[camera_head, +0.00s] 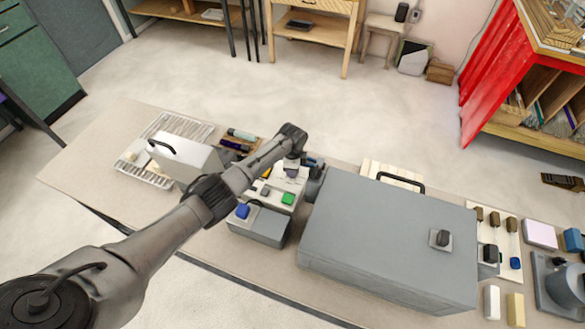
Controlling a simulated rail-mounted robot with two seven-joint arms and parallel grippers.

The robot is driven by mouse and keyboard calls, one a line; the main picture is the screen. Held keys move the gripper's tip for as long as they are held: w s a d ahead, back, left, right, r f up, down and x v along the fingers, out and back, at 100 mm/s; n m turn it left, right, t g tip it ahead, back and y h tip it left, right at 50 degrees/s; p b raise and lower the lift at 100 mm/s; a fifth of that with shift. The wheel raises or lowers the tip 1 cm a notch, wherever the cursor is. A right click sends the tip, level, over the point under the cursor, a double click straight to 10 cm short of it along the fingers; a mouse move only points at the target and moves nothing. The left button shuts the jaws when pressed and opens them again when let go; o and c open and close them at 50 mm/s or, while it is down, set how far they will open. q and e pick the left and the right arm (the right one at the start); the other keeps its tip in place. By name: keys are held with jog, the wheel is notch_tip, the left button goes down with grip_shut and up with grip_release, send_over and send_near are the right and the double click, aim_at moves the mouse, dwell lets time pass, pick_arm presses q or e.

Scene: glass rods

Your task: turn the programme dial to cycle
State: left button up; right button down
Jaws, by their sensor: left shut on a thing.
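My left gripper (292,166) reaches down from the end of its arm over a pale control panel (272,192), just left of a large grey box. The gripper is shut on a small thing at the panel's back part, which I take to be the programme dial. The jaws and wrist hide most of it, so its pointer and the marks around it cannot be read. A green button (288,198) shows on the panel in front of the gripper. My right gripper is not in view.
The large grey box (380,235) with a black handle stands close right of the gripper. A smaller grey box with a blue knob (242,211) stands in front of the panel. A wire rack (150,178) lies at the left. Small blocks and knobs crowd the right end.

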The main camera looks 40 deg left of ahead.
pick_arm(q)
jog(key=m+b, duration=0.1)
jog(key=m, duration=0.4)
jog(key=shift+m, duration=0.3)
jog(key=m+b, duration=0.1)
jog(key=m, duration=0.4)
jog(key=shift+w+r+b, duration=0.1)
jog(key=shift+b, duration=0.25)
jog(key=shift+m, duration=0.4)
jog(key=o, duration=0.9)
jog(key=shift+r, duration=0.45)
notch_tip(320, 180, up, 13)
jog(key=shift+f+b, duration=0.1)
jog(key=shift+b, duration=0.55)
